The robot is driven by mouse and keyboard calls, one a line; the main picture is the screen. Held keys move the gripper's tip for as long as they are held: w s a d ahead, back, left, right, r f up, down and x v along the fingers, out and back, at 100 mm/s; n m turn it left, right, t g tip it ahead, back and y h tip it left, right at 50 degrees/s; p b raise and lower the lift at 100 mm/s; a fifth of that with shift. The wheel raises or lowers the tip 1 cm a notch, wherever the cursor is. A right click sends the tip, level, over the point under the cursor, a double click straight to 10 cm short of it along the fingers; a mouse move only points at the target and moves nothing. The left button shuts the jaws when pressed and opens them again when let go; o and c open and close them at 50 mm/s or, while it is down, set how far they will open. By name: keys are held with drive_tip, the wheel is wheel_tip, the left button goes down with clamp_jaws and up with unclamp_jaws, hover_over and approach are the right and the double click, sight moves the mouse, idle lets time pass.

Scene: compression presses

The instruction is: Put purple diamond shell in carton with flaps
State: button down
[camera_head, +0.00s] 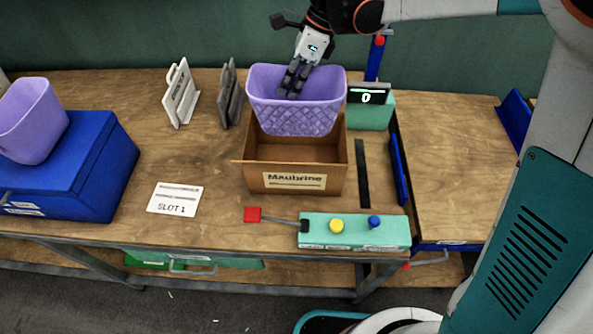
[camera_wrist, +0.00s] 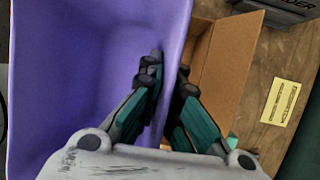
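A purple diamond-patterned shell (camera_head: 297,116) is above the rear part of the open brown carton (camera_head: 296,182), which is labelled "Maubrine". The shell hides the carton's far side, and its base overlaps the carton opening in the head view. My gripper (camera_head: 292,90) reaches down to the shell from behind. In the wrist view my gripper (camera_wrist: 168,80) has its fingers close together on either side of the shell's wall, shut on it. The shell's smooth inside (camera_wrist: 80,70) fills the left, with the carton (camera_wrist: 225,60) beside it to the right.
Another purple shell (camera_head: 32,120) stands on a blue box (camera_head: 75,165) at the left. A white holder (camera_head: 181,95) and a grey holder (camera_head: 229,95) stand behind. A green button panel (camera_head: 354,230) with a red-ended lever is in front. A "SLOT 1" card (camera_head: 174,198) lies left.

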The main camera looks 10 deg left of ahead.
wheel_tip(320, 180, down, 2)
drive_tip(key=shift+s+f+b, duration=0.1)
drive_tip(key=shift+b, duration=0.35)
wheel_tip(320, 180, down, 20)
drive_tip(key=b, duration=0.6)
drive_tip(key=c, duration=2.1)
unclamp_jaws()
drive_tip(key=shift+f, duration=0.1)
drive_tip(key=o, duration=0.3)
